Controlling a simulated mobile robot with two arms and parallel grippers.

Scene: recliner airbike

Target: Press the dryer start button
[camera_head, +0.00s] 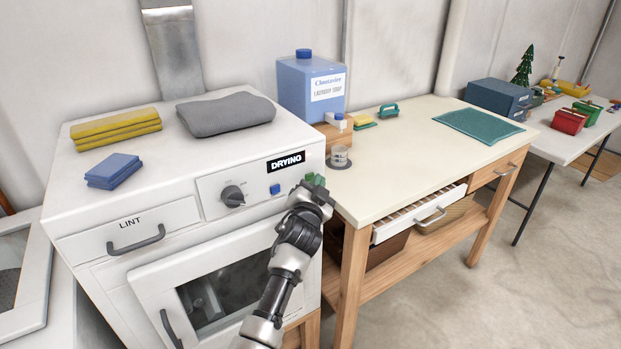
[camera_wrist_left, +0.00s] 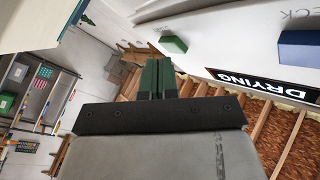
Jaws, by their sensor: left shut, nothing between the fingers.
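The white dryer (camera_head: 160,215) stands at the left with a dark display (camera_head: 286,162) reading "DRYING". A blue button (camera_head: 275,189) sits on its panel beside a black knob (camera_head: 233,195); the blue button also shows in the left wrist view (camera_wrist_left: 300,46). A green button (camera_wrist_left: 173,44) sits on the same panel in the left wrist view, just beyond my fingertips. My left gripper (camera_head: 315,181) is shut and empty at the panel's right end; its green fingers show in the left wrist view (camera_wrist_left: 157,75). Whether they touch the green button cannot be told. My right gripper is out of view.
Folded yellow (camera_head: 117,129), blue (camera_head: 113,171) and grey (camera_head: 226,115) cloths lie on the dryer. A workbench (camera_head: 400,165) with an open drawer (camera_head: 420,214) stands close at its right, bearing a blue soap container (camera_head: 311,88). The floor in front of the bench is clear.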

